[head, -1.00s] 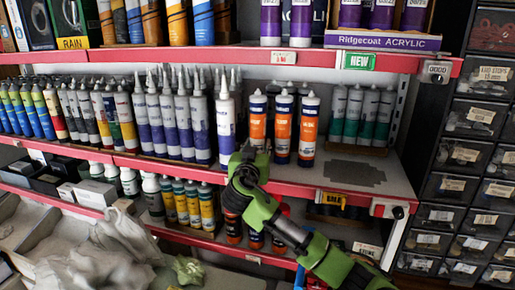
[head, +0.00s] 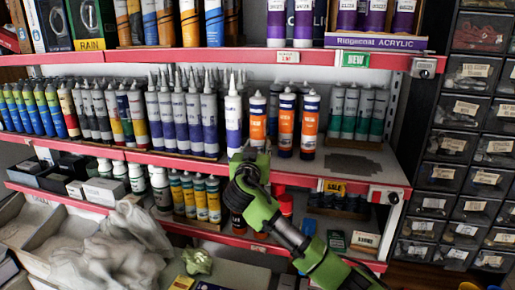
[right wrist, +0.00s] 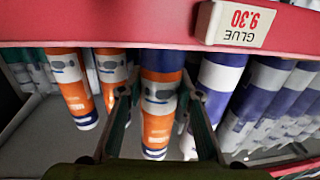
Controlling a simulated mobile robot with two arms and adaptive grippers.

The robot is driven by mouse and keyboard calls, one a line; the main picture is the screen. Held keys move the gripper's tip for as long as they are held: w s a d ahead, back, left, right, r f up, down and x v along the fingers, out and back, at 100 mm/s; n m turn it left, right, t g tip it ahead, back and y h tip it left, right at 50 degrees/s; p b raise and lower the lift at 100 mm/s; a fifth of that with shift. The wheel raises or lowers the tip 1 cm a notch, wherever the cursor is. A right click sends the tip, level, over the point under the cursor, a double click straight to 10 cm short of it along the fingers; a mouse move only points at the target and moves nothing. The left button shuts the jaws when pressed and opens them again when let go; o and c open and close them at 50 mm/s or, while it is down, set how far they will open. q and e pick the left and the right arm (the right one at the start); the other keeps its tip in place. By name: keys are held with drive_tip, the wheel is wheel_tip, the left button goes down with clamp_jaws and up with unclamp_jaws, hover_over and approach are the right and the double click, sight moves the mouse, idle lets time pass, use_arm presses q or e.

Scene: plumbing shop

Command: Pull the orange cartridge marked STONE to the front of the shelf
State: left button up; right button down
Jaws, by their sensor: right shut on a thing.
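Several orange cartridges with dark blue and white bands stand upright on the middle shelf. The leftmost orange cartridge (head: 258,120) is partly hidden behind my right gripper (head: 249,157) in the head view. In the right wrist view, which shows the shelf label upside down, the fingers lie on both sides of this orange cartridge (right wrist: 158,128) and are shut on it. Two other orange cartridges (head: 286,124) (head: 309,125) stand to its right in the head view. The word STONE cannot be read on any of them. My left gripper is not in view.
A white and purple tube (head: 233,118) stands close on the left, with rows of tubes beyond it. Green tubes (head: 363,113) stand behind right. The red upper shelf edge (head: 270,57) runs overhead.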

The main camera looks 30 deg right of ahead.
drive_tip(key=c, duration=1.4)
unclamp_jaws()
drive_tip(key=v, duration=1.2)
